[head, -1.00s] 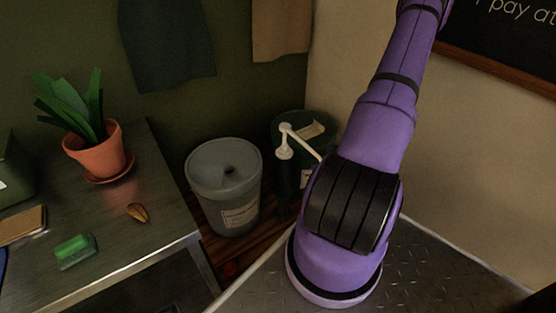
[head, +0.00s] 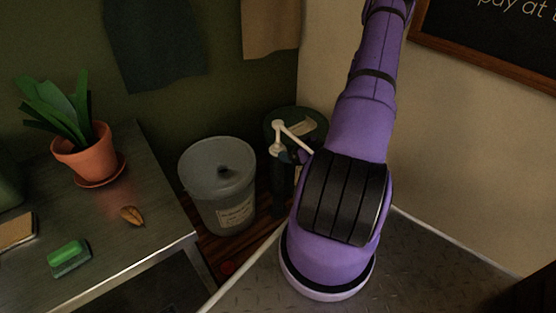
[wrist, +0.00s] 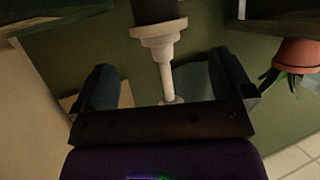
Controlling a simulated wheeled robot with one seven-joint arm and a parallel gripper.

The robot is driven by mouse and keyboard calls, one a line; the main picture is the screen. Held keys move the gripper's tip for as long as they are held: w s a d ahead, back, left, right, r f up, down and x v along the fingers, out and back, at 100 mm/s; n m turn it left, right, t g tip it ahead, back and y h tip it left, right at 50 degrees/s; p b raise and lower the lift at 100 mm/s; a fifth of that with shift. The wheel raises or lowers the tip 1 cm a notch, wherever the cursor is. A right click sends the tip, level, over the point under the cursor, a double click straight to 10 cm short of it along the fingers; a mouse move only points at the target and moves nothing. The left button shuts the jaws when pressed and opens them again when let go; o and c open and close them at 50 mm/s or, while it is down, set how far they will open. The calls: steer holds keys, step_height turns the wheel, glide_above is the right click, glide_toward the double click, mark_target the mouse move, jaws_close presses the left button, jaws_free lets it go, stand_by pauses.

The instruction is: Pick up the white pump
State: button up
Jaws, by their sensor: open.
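The white pump (head: 277,139) stands upright on a dark bottle-like body in the head view, between the grey bucket and my arm. Its white spout slants down to the right. In the wrist view, where the scene appears upside down, the white collar and stem (wrist: 157,33) hang from the dark body at the top. My gripper (wrist: 163,65) is open, with one dark finger left and one right of the white stem, and gaps on both sides. The pump's far end is partly hidden behind my gripper's palm. In the head view I cannot make out my gripper.
A metal table (head: 150,240) at left holds a potted plant (head: 86,160), a green sponge (head: 67,254) and a leaf (head: 132,215). A wall rises at right.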

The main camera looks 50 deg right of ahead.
mark_target(278, 143)
steer(key=shift+w+a, duration=0.1)
steer(key=shift+w, duration=0.45)
steer(key=x, duration=0.5)
steer(key=shift+w, duration=0.2)
steer(key=c, duration=1.4)
steer(key=shift+r, duration=0.1)
